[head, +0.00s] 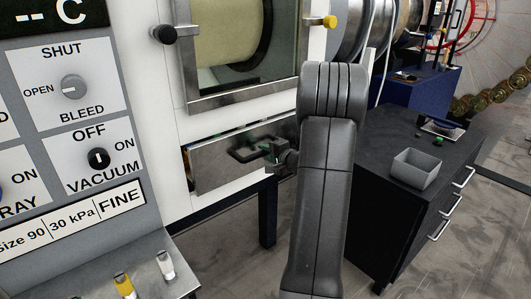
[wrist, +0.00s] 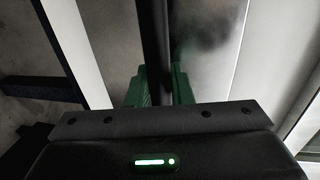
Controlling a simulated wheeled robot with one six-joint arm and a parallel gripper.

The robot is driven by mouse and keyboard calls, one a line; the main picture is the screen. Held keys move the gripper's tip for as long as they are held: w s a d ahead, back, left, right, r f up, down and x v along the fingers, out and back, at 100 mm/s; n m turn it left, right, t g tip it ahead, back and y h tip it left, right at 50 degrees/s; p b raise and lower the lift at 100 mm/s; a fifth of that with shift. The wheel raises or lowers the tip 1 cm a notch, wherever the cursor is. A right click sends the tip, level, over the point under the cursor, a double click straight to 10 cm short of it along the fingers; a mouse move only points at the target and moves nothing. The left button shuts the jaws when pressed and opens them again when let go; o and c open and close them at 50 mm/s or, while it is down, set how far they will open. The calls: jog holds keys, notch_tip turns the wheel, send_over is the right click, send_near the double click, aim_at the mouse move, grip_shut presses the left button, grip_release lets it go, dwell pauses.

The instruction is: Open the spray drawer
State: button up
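The spray drawer (head: 215,163) has a flat brushed-metal front, low in the white machine under the window. A dark bar handle (head: 250,153) stands out from its front. My gripper (head: 277,153) is at the handle's right part, partly hidden by my arm. In the wrist view, the dark handle bar (wrist: 155,45) runs between the two green fingers (wrist: 157,85), which sit close against both its sides. The metal front (wrist: 210,70) lies behind the bar. A narrow dark gap shows at the drawer's left edge; how far the drawer stands out is hard to tell.
A control panel (head: 75,120) with knobs is at left, above a metal shelf (head: 140,275) holding small vials. A dark cabinet (head: 385,205) with a grey bin (head: 416,170) stands at right. A dark leg (head: 267,212) is below the drawer. The floor in front looks clear.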

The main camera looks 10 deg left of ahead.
grip_shut()
jog(key=f+b+v, duration=0.2)
jog(key=b+v, duration=0.1)
jog(key=v, duration=0.5)
jog(key=f+b+v, duration=0.1)
jog(key=b+v, duration=0.3)
jog(key=v, duration=0.5)
jog(key=d+f+b+v, duration=0.1)
jog(key=f+b+v, duration=0.1)
jog(key=v, duration=0.7)
jog(key=shift+s+f+b, duration=0.35)
jog(key=shift+s+b, duration=0.05)
jog(key=shift+b, duration=0.45)
jog(key=o, duration=0.8)
grip_release()
jog(key=shift+o, duration=0.2)
jog(key=p+v, duration=0.1)
jog(key=v, duration=1.3)
jog(key=shift+p, duration=0.3)
jog(key=shift+w+f, duration=0.1)
jog(key=shift+w, duration=0.05)
